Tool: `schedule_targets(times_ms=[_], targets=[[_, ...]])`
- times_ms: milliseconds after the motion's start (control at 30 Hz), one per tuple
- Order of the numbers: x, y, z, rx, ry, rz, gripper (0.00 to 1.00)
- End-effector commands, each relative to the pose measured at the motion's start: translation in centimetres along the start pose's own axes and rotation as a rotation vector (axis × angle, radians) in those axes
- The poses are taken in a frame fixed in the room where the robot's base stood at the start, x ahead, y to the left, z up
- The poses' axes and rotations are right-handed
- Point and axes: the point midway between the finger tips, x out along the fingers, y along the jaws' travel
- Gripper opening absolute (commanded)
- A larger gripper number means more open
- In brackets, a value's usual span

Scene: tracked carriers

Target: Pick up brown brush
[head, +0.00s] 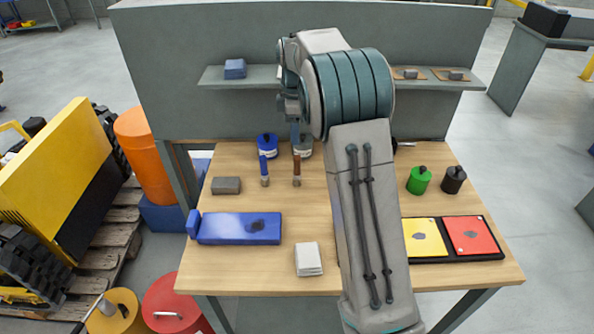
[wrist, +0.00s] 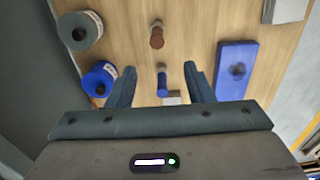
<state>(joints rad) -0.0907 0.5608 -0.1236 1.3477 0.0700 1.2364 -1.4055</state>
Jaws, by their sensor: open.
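The brown brush (head: 297,168) stands out on the wooden table, right of a blue brush (head: 264,168). In the wrist view the brown brush (wrist: 157,36) is at top centre, beyond the fingertips. My gripper (wrist: 160,67) is open and empty. In the wrist view the blue brush (wrist: 162,80) appears between its fingers, apparently below them. In the head view, my arm hides most of my gripper, behind and above the brushes.
A blue can (head: 267,145) and a grey can (head: 304,148) stand behind the brushes. A grey block (head: 226,186) lies left, a blue board (head: 238,229) in front. White pads (head: 309,259) lie front centre. Green (head: 418,180) and black (head: 453,179) pots stand right. A panel (head: 190,100) rises behind.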

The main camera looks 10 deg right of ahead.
Motion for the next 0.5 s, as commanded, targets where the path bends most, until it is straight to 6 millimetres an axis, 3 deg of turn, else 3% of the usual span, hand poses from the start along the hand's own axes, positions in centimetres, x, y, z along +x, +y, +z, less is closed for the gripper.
schedule_targets(times_ms=[300, 500], targets=[[5.7, 0.0, 0.0, -0.008, -0.003, -0.006, 0.47], [8.1, 0.1, 0.0, -0.007, -0.001, -0.003, 0.47]])
